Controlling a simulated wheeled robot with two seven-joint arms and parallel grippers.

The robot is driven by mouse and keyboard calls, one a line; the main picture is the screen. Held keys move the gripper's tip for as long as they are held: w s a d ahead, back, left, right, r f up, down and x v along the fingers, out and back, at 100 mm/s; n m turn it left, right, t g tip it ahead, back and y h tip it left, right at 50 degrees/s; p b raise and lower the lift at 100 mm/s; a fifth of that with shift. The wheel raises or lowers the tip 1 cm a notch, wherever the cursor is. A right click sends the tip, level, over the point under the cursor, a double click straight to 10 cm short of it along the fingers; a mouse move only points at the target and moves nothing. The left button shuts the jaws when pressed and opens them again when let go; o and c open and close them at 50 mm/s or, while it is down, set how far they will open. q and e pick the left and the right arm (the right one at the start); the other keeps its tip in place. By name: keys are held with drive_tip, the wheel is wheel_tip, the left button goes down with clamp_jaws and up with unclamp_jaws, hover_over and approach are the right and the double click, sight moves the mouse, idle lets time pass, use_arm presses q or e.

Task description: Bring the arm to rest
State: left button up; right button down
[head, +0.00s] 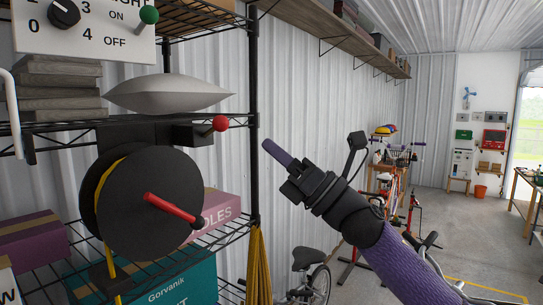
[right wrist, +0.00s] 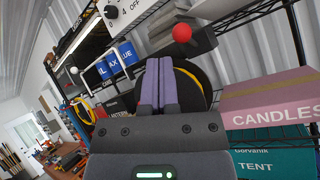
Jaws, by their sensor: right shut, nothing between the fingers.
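My right gripper (head: 266,145) is shut and empty, its purple fingers pressed together. In the head view it reaches up and left from the lower right, just right of the shelf's black post. In the right wrist view the shut fingers (right wrist: 159,85) appear in front of a black reel (right wrist: 205,92) with a yellow edge. I cannot tell the gap between them there. In the head view the reel (head: 150,205) has a red crank handle (head: 172,208) and stands left of the gripper, apart from it. My left gripper is not in view.
The wire shelf (head: 253,120) holds a red-knobbed lever (head: 220,124), a grey cushion (head: 170,93), a panel with a dial and green knob (head: 85,30), a pink candles box (head: 222,208) and a teal tent box (head: 165,282). Bicycles (head: 310,275) stand behind my arm. Open floor lies right.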

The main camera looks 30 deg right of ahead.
idle(0.4)
